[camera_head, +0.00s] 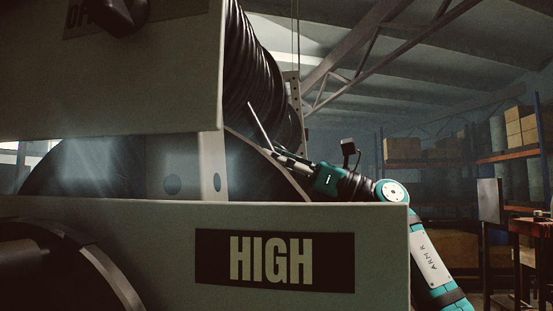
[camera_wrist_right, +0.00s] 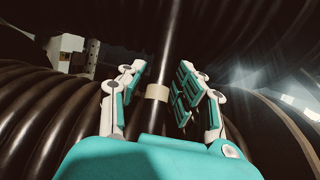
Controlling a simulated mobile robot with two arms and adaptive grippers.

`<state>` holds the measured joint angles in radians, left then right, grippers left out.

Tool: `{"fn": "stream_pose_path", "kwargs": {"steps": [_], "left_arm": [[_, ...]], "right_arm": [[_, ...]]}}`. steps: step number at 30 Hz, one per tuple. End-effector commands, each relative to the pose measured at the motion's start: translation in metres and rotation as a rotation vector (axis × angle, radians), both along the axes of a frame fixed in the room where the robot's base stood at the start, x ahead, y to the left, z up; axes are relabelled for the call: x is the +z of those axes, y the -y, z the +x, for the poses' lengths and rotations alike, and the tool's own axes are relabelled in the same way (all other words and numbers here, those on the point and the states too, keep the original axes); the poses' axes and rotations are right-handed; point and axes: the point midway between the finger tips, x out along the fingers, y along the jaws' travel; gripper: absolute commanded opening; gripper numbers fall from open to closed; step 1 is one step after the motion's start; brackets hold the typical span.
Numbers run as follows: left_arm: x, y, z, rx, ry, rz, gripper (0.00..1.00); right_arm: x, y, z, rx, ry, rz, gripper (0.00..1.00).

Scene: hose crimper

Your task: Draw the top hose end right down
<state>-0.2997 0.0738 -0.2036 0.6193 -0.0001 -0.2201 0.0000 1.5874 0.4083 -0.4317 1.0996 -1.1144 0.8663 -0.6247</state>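The hose end (camera_wrist_right: 168,55) is a dark, straight length with a beige band (camera_wrist_right: 157,92) in the right wrist view. It runs between the two fingers of my right gripper (camera_wrist_right: 160,85). Those fingers are apart, with a visible gap on each side of the hose, so the gripper is open around it. In the head view a thin hose end (camera_head: 259,125) slants down from the coiled black hose (camera_head: 262,75) to my right gripper (camera_head: 282,155). The fingertips are small and dark there. My left gripper is not in view.
A large panel marked HIGH (camera_head: 300,258) fills the lower front, and another panel (camera_head: 150,95) hangs at the upper left. A big reel flange (camera_head: 120,170) stands between them. More coiled hose (camera_wrist_right: 40,115) lies close around my right gripper. Shelves with boxes (camera_head: 430,150) stand far right.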

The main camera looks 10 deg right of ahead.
Motion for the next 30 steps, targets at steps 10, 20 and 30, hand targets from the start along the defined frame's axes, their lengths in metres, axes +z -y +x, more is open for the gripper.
{"fn": "stream_pose_path", "kwargs": {"steps": [10, 20, 30], "left_arm": [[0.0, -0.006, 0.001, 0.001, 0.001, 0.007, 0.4], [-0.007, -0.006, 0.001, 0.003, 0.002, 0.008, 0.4], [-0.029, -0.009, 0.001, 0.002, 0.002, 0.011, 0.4]], "right_arm": [[0.0, 0.0, 0.0, 0.0, 0.0, 0.0, 0.0], [-0.008, 0.003, -0.001, -0.001, 0.0, 0.0, 0.0], [-0.041, 0.017, -0.007, 0.002, -0.002, -0.008, 0.0]]}}
